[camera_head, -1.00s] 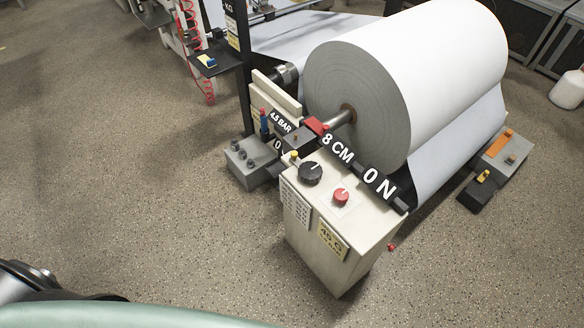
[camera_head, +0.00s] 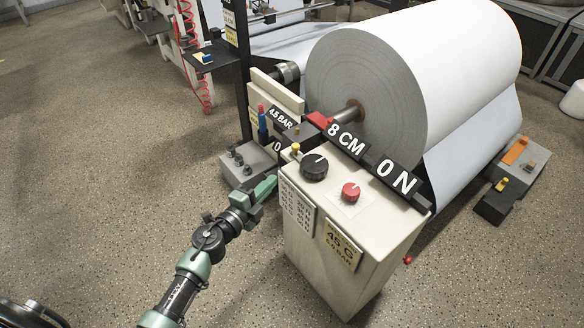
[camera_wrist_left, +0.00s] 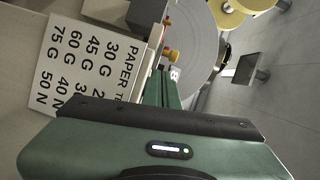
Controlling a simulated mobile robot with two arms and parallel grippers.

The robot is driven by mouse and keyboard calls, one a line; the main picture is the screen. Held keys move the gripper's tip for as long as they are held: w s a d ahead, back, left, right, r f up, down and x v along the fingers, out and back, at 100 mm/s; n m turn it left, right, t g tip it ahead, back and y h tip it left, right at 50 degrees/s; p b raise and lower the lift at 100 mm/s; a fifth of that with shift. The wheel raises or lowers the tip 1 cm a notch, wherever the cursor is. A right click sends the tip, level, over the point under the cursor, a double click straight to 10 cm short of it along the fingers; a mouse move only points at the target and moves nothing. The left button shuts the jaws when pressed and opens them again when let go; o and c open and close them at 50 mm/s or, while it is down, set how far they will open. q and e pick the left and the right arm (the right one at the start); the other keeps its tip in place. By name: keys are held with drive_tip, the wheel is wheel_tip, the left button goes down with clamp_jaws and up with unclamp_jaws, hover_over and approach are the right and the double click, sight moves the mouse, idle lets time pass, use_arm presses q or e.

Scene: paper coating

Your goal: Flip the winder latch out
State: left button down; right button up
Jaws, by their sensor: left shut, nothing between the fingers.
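The winder's red latch piece (camera_head: 319,120) sits by the end of the roll's shaft (camera_head: 349,112), beside a dark block; I cannot tell its exact setting. A small yellow-tipped knob (camera_head: 295,148) stands on the near left corner of the control box (camera_head: 330,235). My left gripper (camera_head: 268,186) is shut and empty, just left of this box and below the knob. In the left wrist view the shut green fingers (camera_wrist_left: 166,88) point toward a yellow knob (camera_wrist_left: 171,56), with a small gap. My right gripper is not in view.
A large white paper roll (camera_head: 440,70) lies behind the box. Black and red dials (camera_head: 351,192) and display bars (camera_head: 398,178) top the box. A grey knob block (camera_head: 245,165) stands on the floor behind the gripper.

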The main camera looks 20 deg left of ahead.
sight(291, 168)
use_arm(q)
drive_tip(key=shift+w+d+r+m+h, duration=0.15)
drive_tip(key=shift+r+m, duration=0.25)
drive_tip(key=shift+r, duration=0.15)
drive_tip(key=shift+w+d+r+m+h, duration=0.15)
drive_tip(key=shift+r+m, duration=0.25)
drive_tip(key=shift+r, duration=0.15)
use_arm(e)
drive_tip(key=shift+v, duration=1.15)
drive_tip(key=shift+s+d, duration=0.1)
use_arm(q)
drive_tip(key=b+x, duration=0.2)
drive_tip(key=x, duration=0.5)
drive_tip(key=shift+w, duration=0.3)
drive_tip(key=shift+b+x, duration=0.35)
drive_tip(key=shift+x, duration=0.55)
drive_tip(key=shift+w+d, duration=0.15)
drive_tip(key=shift+w, duration=0.1)
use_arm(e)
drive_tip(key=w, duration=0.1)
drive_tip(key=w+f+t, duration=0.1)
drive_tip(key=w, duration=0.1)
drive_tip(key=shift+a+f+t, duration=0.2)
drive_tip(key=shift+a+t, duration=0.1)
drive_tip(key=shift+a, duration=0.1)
